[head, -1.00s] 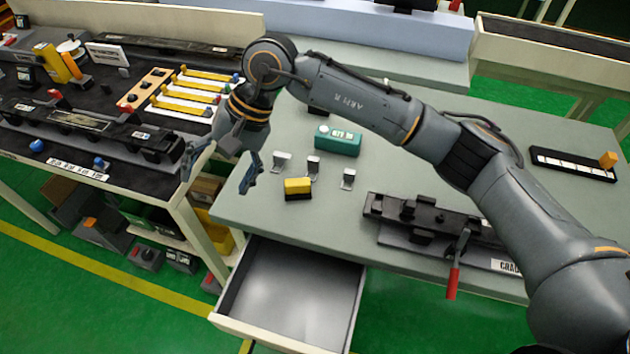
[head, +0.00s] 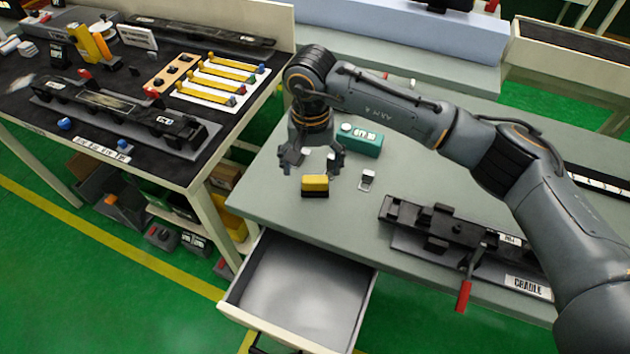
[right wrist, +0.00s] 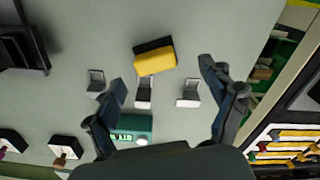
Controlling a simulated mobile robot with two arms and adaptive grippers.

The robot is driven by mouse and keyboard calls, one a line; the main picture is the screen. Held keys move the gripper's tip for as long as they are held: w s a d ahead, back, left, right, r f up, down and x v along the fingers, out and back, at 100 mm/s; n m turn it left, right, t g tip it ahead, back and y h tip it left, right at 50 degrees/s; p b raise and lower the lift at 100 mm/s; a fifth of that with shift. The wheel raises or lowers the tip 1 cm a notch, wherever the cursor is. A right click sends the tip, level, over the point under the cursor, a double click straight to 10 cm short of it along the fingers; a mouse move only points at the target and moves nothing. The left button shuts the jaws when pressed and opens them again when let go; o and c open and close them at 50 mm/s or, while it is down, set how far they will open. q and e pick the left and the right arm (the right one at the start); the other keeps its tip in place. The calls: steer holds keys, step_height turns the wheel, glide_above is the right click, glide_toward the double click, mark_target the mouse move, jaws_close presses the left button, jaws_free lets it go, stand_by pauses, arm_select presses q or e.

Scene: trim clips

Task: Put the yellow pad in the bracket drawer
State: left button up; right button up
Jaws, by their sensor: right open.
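The yellow pad (head: 315,184) has a black base and lies on the grey-green table, behind the open drawer. It also shows in the right wrist view (right wrist: 155,61), beyond and between my fingertips. My right gripper (head: 312,170) is open and empty, above the table just behind the pad. In the right wrist view its two fingers (right wrist: 163,80) are spread wide, touching nothing. The drawer (head: 305,285) is pulled out under the table's front edge, and its visible inside is empty. My left gripper is not in view.
Small metal brackets (head: 367,179) stand near the pad, some partly hidden by my gripper. A teal box (head: 360,141) is behind them. A black cradle fixture (head: 440,228) with a red-handled lever (head: 463,295) sits to the right. A dark workbench (head: 60,120) stands at left.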

mark_target(315, 180)
steer(key=f, duration=0.1)
steer(key=f+p, duration=0.1)
steer(key=f, duration=0.1)
steer(key=f+p, duration=0.1)
steer(key=shift+s+d+f, duration=0.1)
steer(key=shift+d+f, duration=0.1)
steer(key=shift+d, duration=0.15)
steer(key=shift+f, duration=0.3)
steer(key=c, duration=1.4)
